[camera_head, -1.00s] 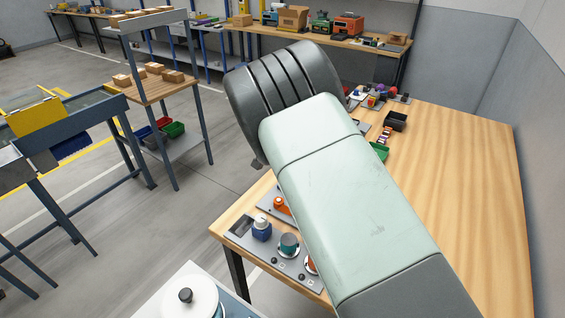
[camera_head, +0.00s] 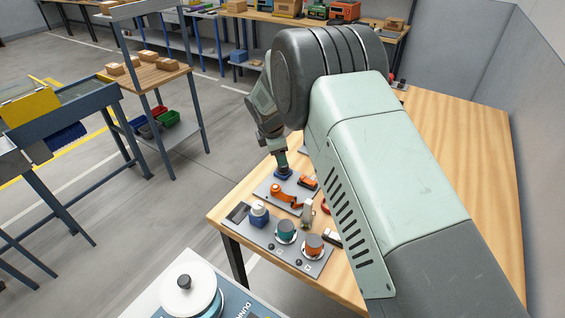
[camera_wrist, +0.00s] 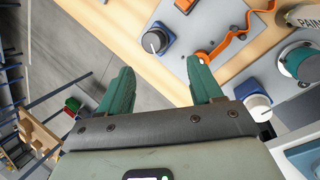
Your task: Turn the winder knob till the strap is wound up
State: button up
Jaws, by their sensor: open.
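A blue block with a dark, pale-topped knob (camera_wrist: 154,40) sits on a grey plate, ahead of my fingertips in the wrist view. In the head view the blue block (camera_head: 283,174) is just below my gripper (camera_head: 281,158) and partly hidden by it. An orange strap (camera_wrist: 236,42) runs in a bent line on the plate beside it, and also shows in the head view (camera_head: 284,196). I cannot tell for sure which knob winds it. My gripper (camera_wrist: 160,66) is open, with the teal fingers apart and nothing seen between them.
A small labelled can (camera_wrist: 303,16) stands near the strap. The wooden table (camera_head: 460,170) is bare at right. My arm hides its middle.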

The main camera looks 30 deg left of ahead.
jog(key=w+f+n, duration=0.1)
jog(key=f+n, duration=0.2)
jog(key=w+a+f+n, duration=0.1)
jog(key=w+f+n, duration=0.1)
jog(key=f+n, duration=0.1)
jog(key=w+f+n, duration=0.1)
jog(key=f+n, duration=0.2)
jog(key=n, duration=0.2)
jog(key=shift+w+a, duration=0.25)
jog(key=shift+c, duration=0.5)
jog(key=c, duration=0.9)
jog(key=shift+a+m, duration=0.1)
jog(key=shift+m, duration=0.4)
jog(key=shift+c, duration=0.3)
jog(key=m+h, duration=0.1)
jog(key=m, duration=0.2)
jog(key=shift+h, duration=0.3)
